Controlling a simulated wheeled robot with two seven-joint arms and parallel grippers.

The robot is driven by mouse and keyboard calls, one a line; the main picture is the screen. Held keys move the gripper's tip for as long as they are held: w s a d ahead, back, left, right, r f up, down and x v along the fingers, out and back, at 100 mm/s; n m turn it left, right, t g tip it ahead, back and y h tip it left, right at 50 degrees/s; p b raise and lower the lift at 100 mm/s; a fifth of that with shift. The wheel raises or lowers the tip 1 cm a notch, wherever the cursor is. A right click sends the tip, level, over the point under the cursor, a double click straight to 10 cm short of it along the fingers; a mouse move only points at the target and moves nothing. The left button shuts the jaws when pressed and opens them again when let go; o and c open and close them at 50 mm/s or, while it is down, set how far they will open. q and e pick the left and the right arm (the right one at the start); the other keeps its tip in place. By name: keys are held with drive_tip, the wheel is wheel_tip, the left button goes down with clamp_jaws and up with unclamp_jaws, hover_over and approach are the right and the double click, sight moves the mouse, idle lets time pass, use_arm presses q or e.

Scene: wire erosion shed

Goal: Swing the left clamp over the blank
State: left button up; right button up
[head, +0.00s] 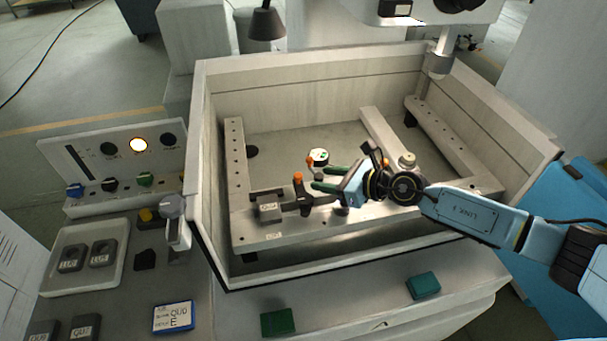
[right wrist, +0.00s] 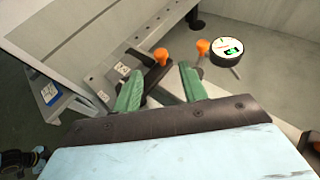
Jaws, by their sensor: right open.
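The left clamp (head: 303,200) is a dark arm with an orange knob (head: 298,177), on the front rail of the tank's frame. One end is close to a grey labelled block (head: 268,208), apparently the blank; I cannot tell whether it overlaps it. My right gripper (head: 320,180) is open, its green fingers pointing left just right of the knob. In the right wrist view, the clamp's orange knob (right wrist: 161,56) shows beyond the gap between the open fingers (right wrist: 160,86). Contact is not visible. My left gripper is not in view.
A round dial gauge (head: 319,157) stands behind my fingers, with another orange knob (head: 310,160) beside it. The tank walls (head: 205,150) surround the frame. A control panel (head: 125,160) and a tray (head: 85,258) with grey blocks are at the left.

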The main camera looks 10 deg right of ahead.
sight(299, 175)
drive_tip(key=b+x, duration=0.1)
drive_tip(key=x, duration=0.6)
drive_tip(key=shift+w+a, duration=0.15)
drive_tip(key=shift+c, duration=0.4)
clamp_jaws()
